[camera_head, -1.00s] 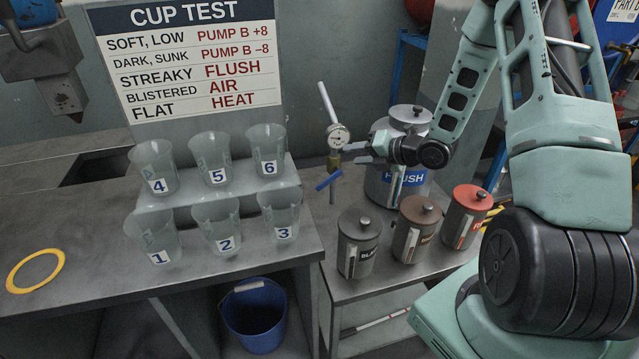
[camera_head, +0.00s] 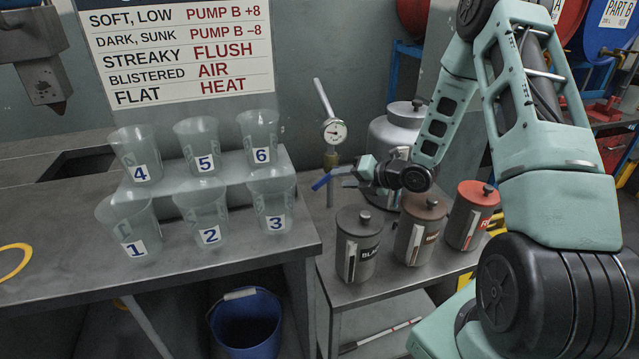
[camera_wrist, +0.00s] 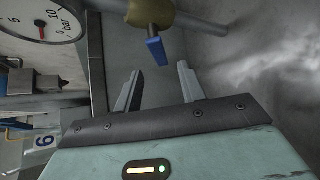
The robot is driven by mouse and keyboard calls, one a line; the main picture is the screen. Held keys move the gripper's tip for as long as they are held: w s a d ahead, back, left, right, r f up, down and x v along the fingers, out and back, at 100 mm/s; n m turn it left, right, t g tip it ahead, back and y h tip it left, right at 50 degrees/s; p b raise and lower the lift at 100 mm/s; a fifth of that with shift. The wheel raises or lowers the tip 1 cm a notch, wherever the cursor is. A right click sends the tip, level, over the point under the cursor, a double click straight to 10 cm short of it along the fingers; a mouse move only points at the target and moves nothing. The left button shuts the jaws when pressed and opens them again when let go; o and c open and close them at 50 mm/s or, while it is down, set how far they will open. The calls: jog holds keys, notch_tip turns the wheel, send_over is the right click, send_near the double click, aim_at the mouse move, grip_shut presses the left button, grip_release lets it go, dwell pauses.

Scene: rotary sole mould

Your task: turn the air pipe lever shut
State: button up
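The blue air pipe lever (camera_head: 321,183) sticks out below a brass valve (camera_head: 331,159) on the upright grey air pipe (camera_head: 323,98). In the head view it lies slanted across the pipe line. In the wrist view the lever (camera_wrist: 156,51) hangs from the brass valve body (camera_wrist: 150,13) and points toward my gripper. My gripper (camera_wrist: 159,70) is open, with its two fingers apart. The lever's free end is just ahead of the gap between the fingertips; I see no contact. In the head view my gripper (camera_head: 346,177) is just right of the lever.
A round pressure gauge (camera_head: 334,132) sits on the pipe above the valve. Black (camera_head: 359,243), brown (camera_head: 419,229) and red (camera_head: 470,214) lidded pots stand in front of my gripper. A large grey pot (camera_head: 394,137) is behind it. Numbered cups (camera_head: 203,212) stand left.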

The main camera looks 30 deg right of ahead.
aim_at(326, 181)
jog(key=p+x, duration=0.1)
jog(key=x, duration=0.8)
jog(key=shift+w+a+f, duration=0.1)
jog(key=shift+w+f, duration=0.05)
jog(key=shift+w, duration=0.05)
grip_shut()
